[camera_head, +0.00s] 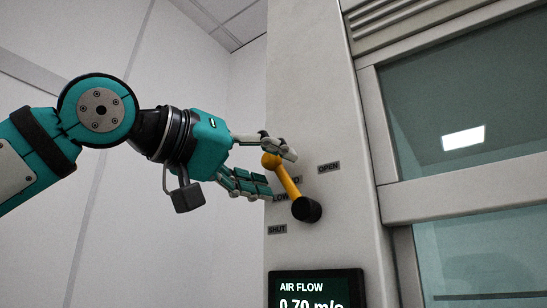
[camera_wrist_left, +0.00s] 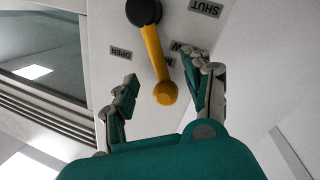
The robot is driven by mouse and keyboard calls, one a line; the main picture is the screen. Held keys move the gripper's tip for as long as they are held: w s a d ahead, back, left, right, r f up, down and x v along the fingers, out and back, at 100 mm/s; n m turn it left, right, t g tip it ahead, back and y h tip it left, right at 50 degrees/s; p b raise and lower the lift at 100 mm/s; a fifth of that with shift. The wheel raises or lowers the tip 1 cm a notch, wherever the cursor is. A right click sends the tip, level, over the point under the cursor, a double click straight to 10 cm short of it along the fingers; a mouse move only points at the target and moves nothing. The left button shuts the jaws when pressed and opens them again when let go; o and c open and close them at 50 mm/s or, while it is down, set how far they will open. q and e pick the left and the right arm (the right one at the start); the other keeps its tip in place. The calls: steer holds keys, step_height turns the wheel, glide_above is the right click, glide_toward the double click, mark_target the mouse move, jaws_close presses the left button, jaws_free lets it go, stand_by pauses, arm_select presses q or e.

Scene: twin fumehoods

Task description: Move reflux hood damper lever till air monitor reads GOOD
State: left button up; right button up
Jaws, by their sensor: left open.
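The yellow damper lever (camera_head: 285,178) is on the pale hood post, with a black pivot hub at its lower end. It tilts up and left to a round knob, near the LOW label (camera_head: 281,197) and a partly covered label ending in D (camera_head: 297,180). My left gripper (camera_head: 277,172) is open around the knob end. In the left wrist view the lever (camera_wrist_left: 155,55) lies between its spread fingers (camera_wrist_left: 160,78), with gaps visible on both sides. The air monitor (camera_head: 316,288) shows AIR FLOW and about 0.70 m/s; its lower part is cut off. My right gripper is out of view.
The OPEN label (camera_head: 329,167) is up and right of the lever, and the SHUT label (camera_head: 277,229) is below it. A glass hood sash (camera_head: 465,110) in a grey frame is at right. The space left of the post is a bare wall (camera_head: 215,110).

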arm_select(q)
steer(key=shift+w+d, duration=0.4)
steer(key=shift+d, duration=0.05)
steer(key=shift+a, duration=0.1)
jaws_close()
